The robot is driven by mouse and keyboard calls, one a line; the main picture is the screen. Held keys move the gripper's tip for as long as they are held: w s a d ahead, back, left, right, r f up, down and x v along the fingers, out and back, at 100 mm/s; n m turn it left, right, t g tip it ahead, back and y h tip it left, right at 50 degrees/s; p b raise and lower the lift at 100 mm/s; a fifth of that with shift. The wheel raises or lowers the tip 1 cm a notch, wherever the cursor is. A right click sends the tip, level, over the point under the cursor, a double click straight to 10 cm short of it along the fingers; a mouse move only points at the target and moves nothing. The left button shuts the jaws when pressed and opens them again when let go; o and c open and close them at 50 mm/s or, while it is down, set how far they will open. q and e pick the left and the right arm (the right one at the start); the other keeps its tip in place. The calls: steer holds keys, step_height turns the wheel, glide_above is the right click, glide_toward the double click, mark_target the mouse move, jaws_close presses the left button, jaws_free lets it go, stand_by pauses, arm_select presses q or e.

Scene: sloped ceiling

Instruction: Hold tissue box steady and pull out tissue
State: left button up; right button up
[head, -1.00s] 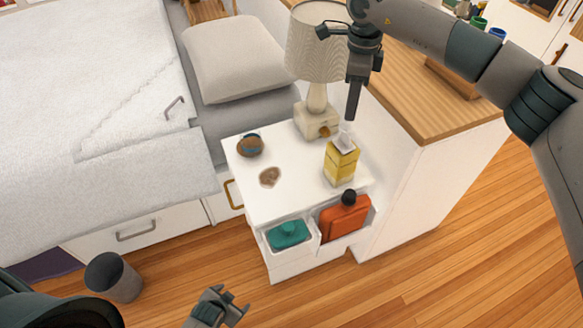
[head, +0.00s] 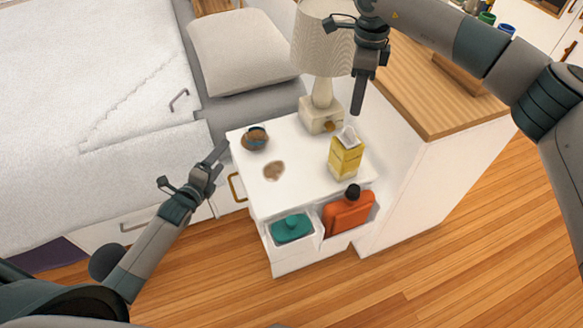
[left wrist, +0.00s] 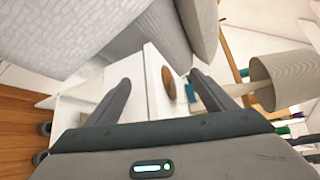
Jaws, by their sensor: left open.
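The yellow tissue box (head: 346,160) stands upright on the white nightstand (head: 300,190), near its right side. A white tissue (head: 347,136) sticks up from its top. My right gripper (head: 358,108) points down just above the tissue, with a small gap visible. Its fingers line up in one narrow shape, so I cannot tell whether they are parted. My left gripper (head: 222,153) is at the nightstand's left edge, left of the box and well apart from it. In the left wrist view its fingers (left wrist: 160,84) are spread and empty.
A brown and blue round object (head: 255,139) and a flat brown piece (head: 274,171) lie on the nightstand. A lamp (head: 321,105) stands behind the box. Front bins hold a teal item (head: 292,227) and an orange bottle (head: 349,213). The bed (head: 90,110) is at left.

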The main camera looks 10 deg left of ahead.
mark_target(347, 147)
arm_select(q)
steer(key=w+d+r+m+t+h, duration=0.25)
steer(key=r+m, duration=0.35)
steer(key=r, duration=0.3)
steer(key=w+d+r+m+t+h, duration=0.1)
steer(key=d+r+m+h, duration=0.25)
steer(key=r+m, duration=0.4)
steer(key=s+d+f+m+g+h, duration=0.3)
steer(key=s+d+f+m, duration=0.1)
steer(key=d, duration=0.5)
steer(key=s+d+f+m+g+h, duration=0.3)
steer(key=d+m, duration=0.3)
steer(key=d, duration=0.3)
steer(key=shift+s+f+g, duration=0.35)
steer(key=shift+f+g, duration=0.05)
steer(key=shift+g, duration=0.25)
steer(key=x, duration=1.7)
steer(key=shift+d, duration=0.2)
